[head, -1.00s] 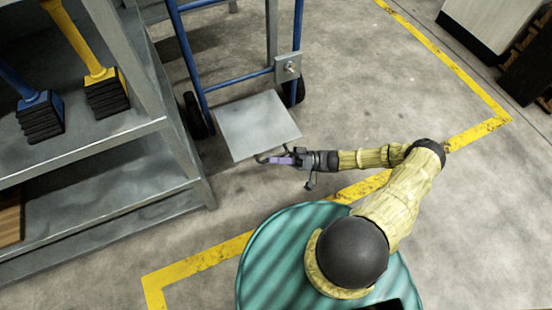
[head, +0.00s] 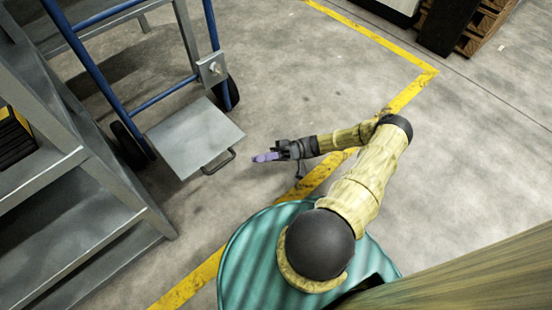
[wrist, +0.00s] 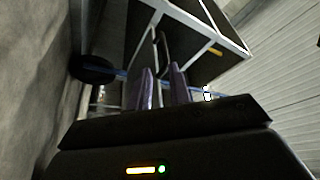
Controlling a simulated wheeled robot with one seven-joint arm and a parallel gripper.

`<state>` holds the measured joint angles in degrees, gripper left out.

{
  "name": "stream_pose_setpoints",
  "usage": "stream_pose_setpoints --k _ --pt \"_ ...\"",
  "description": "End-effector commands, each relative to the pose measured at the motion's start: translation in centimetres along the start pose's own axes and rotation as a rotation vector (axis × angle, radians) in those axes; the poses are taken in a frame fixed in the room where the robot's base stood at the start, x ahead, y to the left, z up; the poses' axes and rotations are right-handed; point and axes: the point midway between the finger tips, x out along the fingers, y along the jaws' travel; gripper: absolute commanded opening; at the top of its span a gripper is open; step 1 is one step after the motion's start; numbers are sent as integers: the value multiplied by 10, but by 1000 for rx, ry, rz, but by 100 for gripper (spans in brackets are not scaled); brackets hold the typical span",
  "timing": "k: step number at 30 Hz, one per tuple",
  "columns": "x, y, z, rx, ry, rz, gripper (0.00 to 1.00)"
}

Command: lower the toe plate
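The toe plate (head: 195,137) is a flat grey metal plate at the foot of the blue hand truck (head: 150,97) in the head view.
A grey metal shelf (head: 90,205) stands close on the left. The truck's wheels (head: 130,145) flank the plate. A metal bracket with a knob (head: 212,69) sits on the frame's right side. Open concrete floor lies to the right, crossed by a yellow line (head: 390,105).

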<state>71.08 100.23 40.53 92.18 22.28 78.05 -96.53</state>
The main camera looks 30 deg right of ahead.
Motion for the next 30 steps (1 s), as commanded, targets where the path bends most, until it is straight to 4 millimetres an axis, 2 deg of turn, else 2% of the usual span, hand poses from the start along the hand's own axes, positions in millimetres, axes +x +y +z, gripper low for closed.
stream_pose_setpoints --k 1,3,9,30 --pt "-13 5 3 -3 -1 5 20" --pt "-25 4 3 -2 -1 4 20" --pt "-46 2 1 -2 -1 1 20" --pt "-46 -3 -2 12 -17 4 20"
